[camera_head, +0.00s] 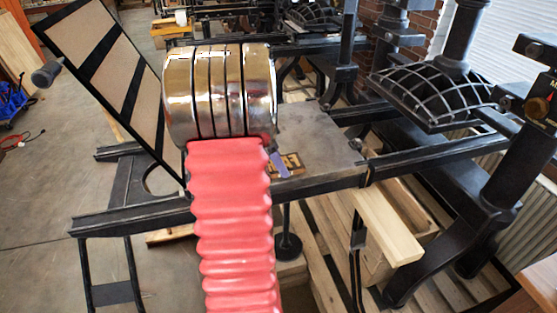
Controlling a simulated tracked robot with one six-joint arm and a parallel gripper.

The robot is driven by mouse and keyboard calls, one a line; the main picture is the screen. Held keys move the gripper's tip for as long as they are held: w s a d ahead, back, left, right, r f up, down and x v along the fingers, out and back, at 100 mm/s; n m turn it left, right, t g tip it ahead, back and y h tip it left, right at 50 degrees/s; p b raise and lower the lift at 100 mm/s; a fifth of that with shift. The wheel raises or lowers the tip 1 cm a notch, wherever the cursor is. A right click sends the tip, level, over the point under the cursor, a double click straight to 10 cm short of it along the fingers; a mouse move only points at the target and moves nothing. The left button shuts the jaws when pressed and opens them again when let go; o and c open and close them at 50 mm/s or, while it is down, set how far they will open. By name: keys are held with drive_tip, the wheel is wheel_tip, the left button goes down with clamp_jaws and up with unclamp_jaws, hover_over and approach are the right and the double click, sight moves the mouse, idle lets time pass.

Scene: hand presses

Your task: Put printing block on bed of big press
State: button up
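The big press stands across the middle and right. Its flat grey bed (318,139) lies between dark rails. A small brown and gold printing block (292,161) shows at the bed's near left part, just right of my red arm. Its left side is hidden, and I cannot tell if it rests on the bed or is held above it. A small purple-grey part, seemingly a finger of my gripper (277,163), shows beside the block's left end. The rest of my gripper is hidden behind my arm, so its opening does not show.
The press's hinged frame (105,75) stands tilted up at left. The ribbed black platen (432,92) hangs at right between dark columns. A pale wooden bar (386,226) juts out in front of the bed. Open floor lies at left.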

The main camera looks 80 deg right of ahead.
drive_tip(key=o, duration=1.4)
drive_tip(key=shift+f, duration=0.1)
drive_tip(key=v, duration=1.2)
drive_tip(key=shift+s, duration=0.1)
